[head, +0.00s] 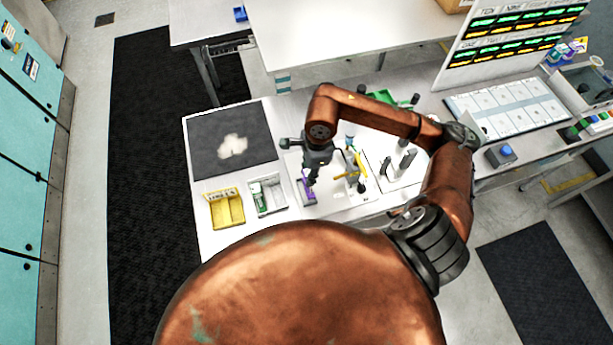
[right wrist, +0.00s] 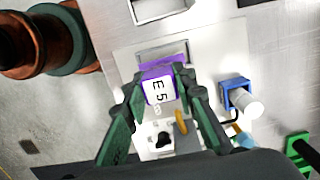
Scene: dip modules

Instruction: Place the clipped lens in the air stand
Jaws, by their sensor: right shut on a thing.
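My right gripper (head: 311,178) points down over the white fixture plate at the middle of the bench. In the right wrist view my right gripper (right wrist: 158,108) is shut on a purple clip (right wrist: 162,70) with a white label reading "E 5". The purple clip also shows under the fingers in the head view (head: 306,191). I cannot make out the lens itself. A pale plate (right wrist: 125,58) with a rectangular recess lies below and beyond the clip. I cannot tell which fixture is the air stand. My left gripper is not in view.
A yellow bin (head: 227,211) and a white bin (head: 267,196) stand left of the plate. A dark mat (head: 205,130) with a pale patch lies behind them. A blue holder with a white cylinder (right wrist: 248,103) stands close right of my fingers, with a green part (right wrist: 299,147) farther right.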

